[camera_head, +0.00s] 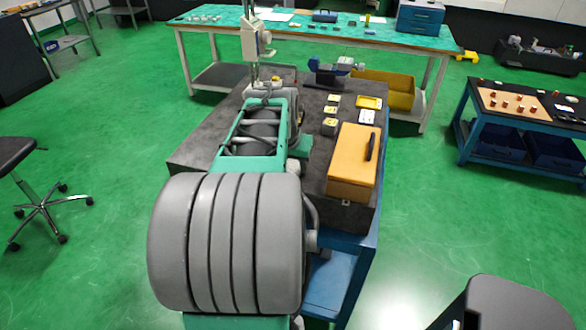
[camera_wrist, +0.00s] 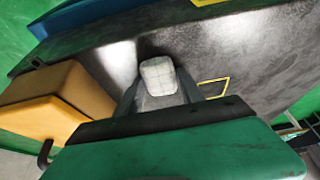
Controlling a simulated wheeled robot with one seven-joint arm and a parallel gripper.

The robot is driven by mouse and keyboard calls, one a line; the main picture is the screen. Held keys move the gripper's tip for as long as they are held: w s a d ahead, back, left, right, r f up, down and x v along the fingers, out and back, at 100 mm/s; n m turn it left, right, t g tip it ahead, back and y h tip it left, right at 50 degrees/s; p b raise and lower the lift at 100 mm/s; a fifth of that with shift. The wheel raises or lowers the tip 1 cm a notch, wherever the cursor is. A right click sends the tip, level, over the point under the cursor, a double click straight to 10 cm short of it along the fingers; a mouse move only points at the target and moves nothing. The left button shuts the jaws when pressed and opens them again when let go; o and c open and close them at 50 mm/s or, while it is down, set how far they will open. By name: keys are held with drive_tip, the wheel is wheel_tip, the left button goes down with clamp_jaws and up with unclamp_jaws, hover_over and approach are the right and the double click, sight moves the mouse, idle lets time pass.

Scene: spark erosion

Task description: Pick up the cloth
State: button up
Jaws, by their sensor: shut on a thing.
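The cloth (camera_wrist: 158,75) is a small, pale grey-white folded bundle in the wrist view. It sits between the two dark fingers of my gripper (camera_wrist: 158,92), which are shut on it. The dark grey tabletop lies behind it; I cannot tell whether the cloth touches it or is clear of it. In the head view my own arm covers the middle of the table, and I cannot make out the cloth or the fingertips there.
An orange box (camera_head: 353,162) with a dark handle stands right of my arm on the dark grey table (camera_head: 200,150). Yellow-framed small items (camera_head: 368,102) lie behind it. A yellow bin (camera_head: 385,92) sits under the far green-topped bench (camera_head: 350,33). A blue cart (camera_head: 520,110) stands at right.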

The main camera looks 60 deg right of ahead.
sight(294, 166)
drive_tip(key=shift+r, duration=0.15)
drive_tip(key=shift+r, duration=0.25)
wheel_tip(294, 166, up, 3)
drive_tip(key=shift+s+d+f+b, duration=0.1)
drive_tip(key=shift+d+f+b, duration=0.05)
drive_tip(key=shift+b, duration=0.15)
drive_tip(key=s+d+r, duration=0.2)
drive_tip(key=s+r, duration=0.1)
drive_tip(key=s, duration=0.1)
drive_tip(key=s+d+r, duration=0.2)
drive_tip(key=s+r, duration=0.1)
drive_tip(key=s, duration=0.1)
drive_tip(key=s+d+r, duration=0.2)
drive_tip(key=s+r, duration=0.1)
drive_tip(key=s, duration=0.1)
drive_tip(key=shift+s+d+r+b, duration=0.1)
drive_tip(key=shift+d+r+b, duration=0.05)
drive_tip(key=shift+r+b, duration=0.15)
